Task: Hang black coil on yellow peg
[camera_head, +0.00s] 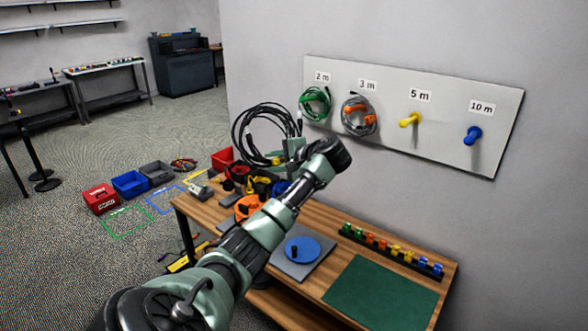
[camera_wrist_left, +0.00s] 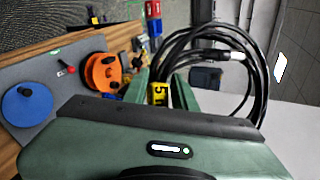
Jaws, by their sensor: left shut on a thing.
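The black coil (camera_head: 240,127) is a large loop of cable in the air above the far left end of the workbench. My left gripper (camera_head: 286,158) is shut on it at its lower right part. In the left wrist view the coil (camera_wrist_left: 262,75) rises from between the fingers (camera_wrist_left: 160,88), with a yellow tag marked 5 (camera_wrist_left: 159,94) showing there. The yellow peg (camera_head: 410,120) sticks out of the white wall board (camera_head: 440,150) below the 5 m label, bare, to the right of the gripper and apart from the coil. My right gripper is not in view.
A green coil (camera_head: 326,103) hangs under 2 m and a grey coil (camera_head: 372,126) under 3 m, left of the yellow peg. The blue peg (camera_head: 472,135) is bare. The workbench (camera_head: 335,262) below holds reels, a green mat (camera_head: 380,305) and a row of coloured pieces.

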